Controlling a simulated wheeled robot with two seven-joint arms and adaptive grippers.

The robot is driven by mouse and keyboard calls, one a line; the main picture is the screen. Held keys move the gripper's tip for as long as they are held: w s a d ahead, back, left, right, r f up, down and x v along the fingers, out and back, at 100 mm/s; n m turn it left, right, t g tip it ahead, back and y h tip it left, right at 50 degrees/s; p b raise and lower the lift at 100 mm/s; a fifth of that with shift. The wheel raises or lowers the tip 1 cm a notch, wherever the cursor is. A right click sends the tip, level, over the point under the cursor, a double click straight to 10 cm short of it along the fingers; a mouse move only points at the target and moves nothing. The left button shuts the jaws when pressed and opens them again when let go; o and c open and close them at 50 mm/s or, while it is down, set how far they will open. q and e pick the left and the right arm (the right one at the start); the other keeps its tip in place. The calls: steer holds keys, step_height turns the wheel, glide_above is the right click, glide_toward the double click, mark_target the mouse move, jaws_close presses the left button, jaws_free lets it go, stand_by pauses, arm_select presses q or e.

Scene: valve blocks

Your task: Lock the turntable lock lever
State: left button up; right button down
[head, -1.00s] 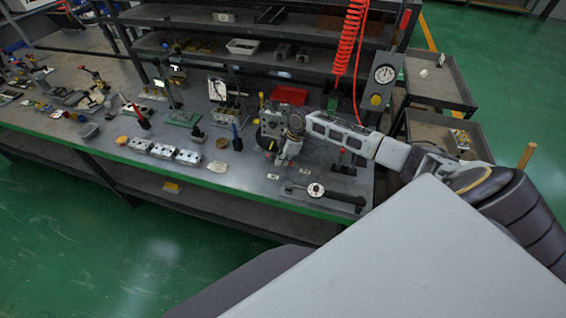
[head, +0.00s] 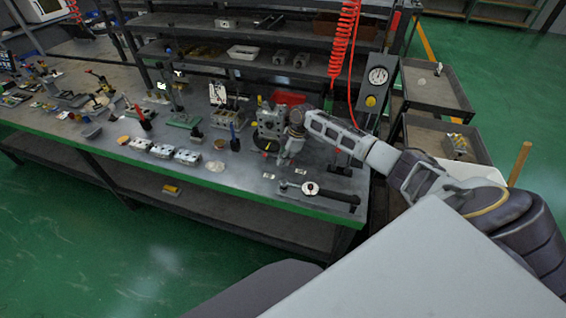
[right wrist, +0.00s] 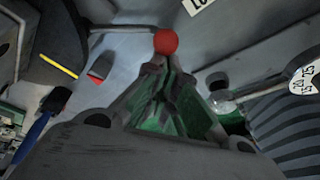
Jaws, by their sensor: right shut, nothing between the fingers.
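The lock lever shows in the right wrist view as a thin grey rod ending in a red ball knob (right wrist: 166,41). The turntable (right wrist: 40,45) is a dark round disc with a yellow mark at the upper left of that view. My right gripper (right wrist: 165,75) is shut and empty, its fingertips just below the red knob in the picture. I cannot tell whether they touch it. In the head view my right gripper (head: 283,160) points down at the bench beside the grey valve block (head: 268,118), and the lever is too small to make out. My left gripper is not in view.
A torque wrench with a round dial (head: 310,188) lies near the bench's front edge. A blue-handled tool (head: 234,140) stands left of the block. A red bin (head: 290,98) is behind it. A red coiled hose (head: 343,45) hangs at the back right.

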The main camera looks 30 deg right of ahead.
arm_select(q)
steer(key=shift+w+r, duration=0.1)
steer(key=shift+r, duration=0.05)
arm_select(e)
steer(key=shift+d, duration=0.15)
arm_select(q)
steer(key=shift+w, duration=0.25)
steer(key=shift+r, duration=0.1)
arm_select(e)
steer(key=shift+a+f, duration=0.1)
steer(key=shift+a, duration=0.1)
steer(key=shift+w+a+f+p, duration=0.1)
steer(key=shift+w+a+p, duration=0.1)
steer(key=shift+a+p, duration=0.45)
steer(key=shift+w+a+f+p, duration=0.1)
steer(key=shift+w+a+p, duration=0.1)
steer(key=shift+a, duration=0.85)
steer(key=shift+w+r, duration=0.1)
arm_select(q)
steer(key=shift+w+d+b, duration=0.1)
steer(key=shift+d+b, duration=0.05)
steer(key=shift+b, duration=0.55)
arm_select(e)
steer(key=v, duration=0.9)
steer(key=shift+r, duration=0.25)
